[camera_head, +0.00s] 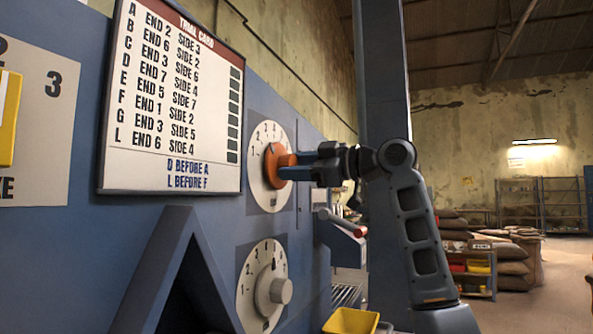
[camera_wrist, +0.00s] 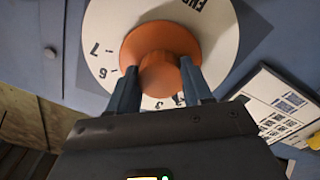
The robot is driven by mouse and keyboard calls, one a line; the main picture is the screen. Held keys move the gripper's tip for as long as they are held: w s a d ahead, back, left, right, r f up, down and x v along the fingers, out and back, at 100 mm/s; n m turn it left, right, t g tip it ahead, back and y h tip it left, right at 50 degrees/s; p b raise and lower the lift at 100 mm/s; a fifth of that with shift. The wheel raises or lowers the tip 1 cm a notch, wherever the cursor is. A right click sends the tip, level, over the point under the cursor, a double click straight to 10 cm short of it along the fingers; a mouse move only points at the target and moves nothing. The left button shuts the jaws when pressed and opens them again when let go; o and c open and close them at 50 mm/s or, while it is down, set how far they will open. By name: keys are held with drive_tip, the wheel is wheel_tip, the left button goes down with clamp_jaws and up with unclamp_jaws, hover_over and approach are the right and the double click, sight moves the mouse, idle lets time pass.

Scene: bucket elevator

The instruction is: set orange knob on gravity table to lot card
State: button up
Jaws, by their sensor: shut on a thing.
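The orange knob (camera_head: 274,164) sits at the middle of a white numbered dial (camera_head: 259,190) on the blue panel. My gripper (camera_head: 287,168) is shut on the knob, with one finger on each side of its grip. In the wrist view the knob (camera_wrist: 160,48) shows between the two fingers of my gripper (camera_wrist: 160,82). Numbers 7, 6 and 3 show around the dial (camera_wrist: 105,25); others are hidden. I cannot tell which number the knob points to. The white card (camera_head: 170,100), headed in red, lists END and SIDE numbers by letter, with "D BEFORE A" and "L BEFORE F" below.
A second dial with a grey knob (camera_head: 280,290) is below. A red-ended lever (camera_head: 345,223) sticks out right of the dials. A yellow bin (camera_head: 351,321) stands low in front. A blue column (camera_head: 382,70) rises behind my arm. Sacks (camera_head: 512,262) and shelves lie at the back right.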

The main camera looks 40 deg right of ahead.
drive_tip(key=o, duration=1)
drive_tip(key=shift+o, duration=0.2)
drive_tip(key=b+v, duration=0.1)
drive_tip(key=v, duration=0.7)
